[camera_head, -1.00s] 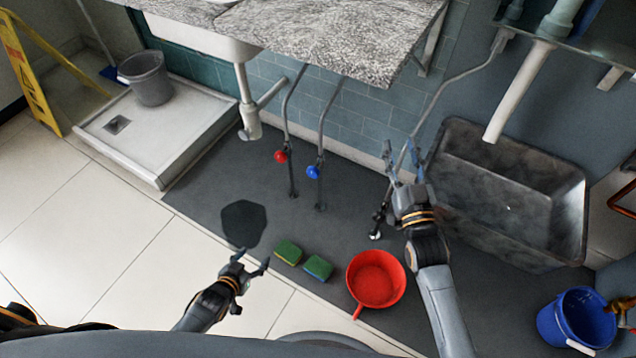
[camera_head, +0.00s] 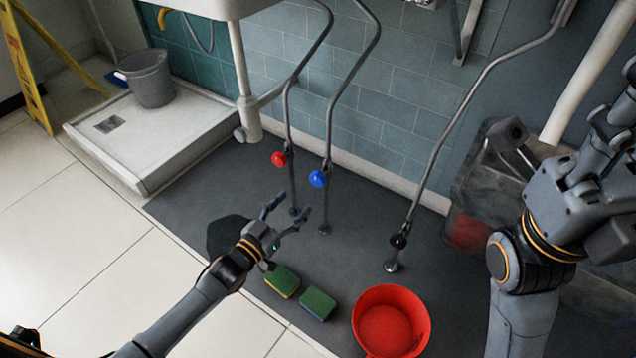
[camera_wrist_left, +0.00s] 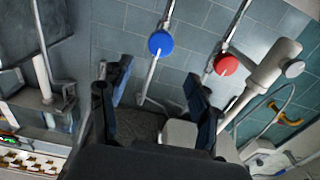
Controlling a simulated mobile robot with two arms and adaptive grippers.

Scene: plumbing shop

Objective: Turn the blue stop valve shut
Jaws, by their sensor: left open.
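The blue stop valve has a round blue knob (camera_head: 318,179) on a grey pipe that runs down to the dark mat. In the left wrist view the blue knob (camera_wrist_left: 160,43) shows beyond the fingertips, roughly between them. My left gripper (camera_head: 290,212) is open and empty, below and a little left of the blue knob in the head view, apart from it. Its two fingers also show in the left wrist view (camera_wrist_left: 157,85). My right gripper (camera_head: 575,150) is large at the right edge, partly cut off; its jaw state is unclear.
A red knob (camera_head: 279,159) sits on the pipe just left of the blue one; a black valve (camera_head: 398,241) is to the right. Sponges (camera_head: 282,282) and a red bowl (camera_head: 391,312) lie on the mat. A dark trough (camera_head: 470,190) stands behind my right arm.

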